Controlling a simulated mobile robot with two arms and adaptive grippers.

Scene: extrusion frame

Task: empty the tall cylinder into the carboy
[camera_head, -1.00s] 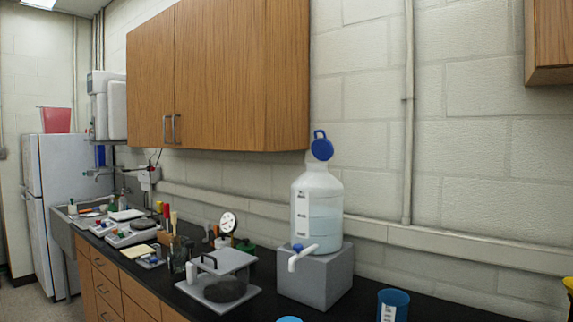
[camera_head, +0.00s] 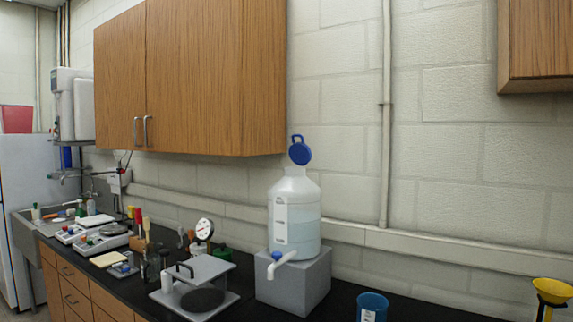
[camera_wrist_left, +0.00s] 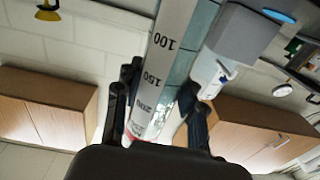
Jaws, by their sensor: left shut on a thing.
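The carboy (camera_head: 294,225) is a translucent white bottle with a graduated label, standing on a grey block (camera_head: 290,283) on the counter. It holds pale liquid up to about mid-body. Its blue cap (camera_head: 300,152) is tilted up above the neck, and a white spigot (camera_head: 283,262) sticks out at the front. The cylinder's mouth and contents are unclear. My right gripper is out of view.
A blue cup (camera_head: 371,307) stands right of the block, and a yellow funnel (camera_head: 552,292) is at the far right. A grey plate device (camera_head: 205,270) and several small items crowd the counter left of the carboy. A wooden cabinet (camera_head: 190,80) hangs above, left of the carboy.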

